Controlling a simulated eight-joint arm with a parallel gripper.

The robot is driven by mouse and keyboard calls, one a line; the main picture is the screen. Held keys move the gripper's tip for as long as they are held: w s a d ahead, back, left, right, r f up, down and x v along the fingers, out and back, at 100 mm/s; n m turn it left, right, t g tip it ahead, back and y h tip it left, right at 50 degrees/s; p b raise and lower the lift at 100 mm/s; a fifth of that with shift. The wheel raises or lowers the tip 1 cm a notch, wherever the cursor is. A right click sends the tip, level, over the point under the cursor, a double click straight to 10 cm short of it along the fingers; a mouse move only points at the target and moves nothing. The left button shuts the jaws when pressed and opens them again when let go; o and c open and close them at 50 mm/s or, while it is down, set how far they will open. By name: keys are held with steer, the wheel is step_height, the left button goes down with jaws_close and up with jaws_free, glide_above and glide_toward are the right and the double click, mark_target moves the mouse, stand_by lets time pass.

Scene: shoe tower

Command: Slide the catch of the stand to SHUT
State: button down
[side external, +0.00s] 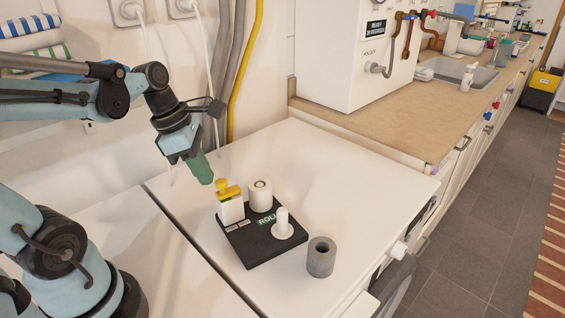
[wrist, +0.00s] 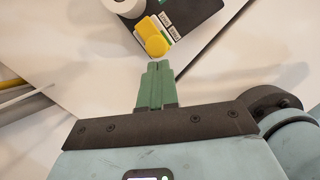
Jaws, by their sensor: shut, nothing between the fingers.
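The stand (side external: 265,257) is a black base on the white machine top, with a label that reads "ROLL" in part. At its left corner is a white block with the yellow catch (side external: 228,190) on top. My gripper (side external: 206,180) has green fingers and is shut and empty. It is above and to the left of the catch in the side view. In the wrist view my fingertips (wrist: 157,66) are just below the catch, seemingly apart from it.
A white roll (side external: 261,196) and a white peg with a round foot (side external: 283,224) stand on the base. A grey hollow cylinder (side external: 320,257) stands to its right, near the machine's front edge. A white box (side external: 345,60) and a counter (side external: 410,120) are behind. The machine top is otherwise clear.

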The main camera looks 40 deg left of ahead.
steer(key=shift+w, duration=0.1)
stand_by(0.3)
steer(key=shift+w+d, duration=0.2)
steer(key=shift+w, duration=0.65)
steer(key=shift+w+d, duration=0.2)
steer(key=shift+w, duration=0.6)
steer(key=v, duration=1)
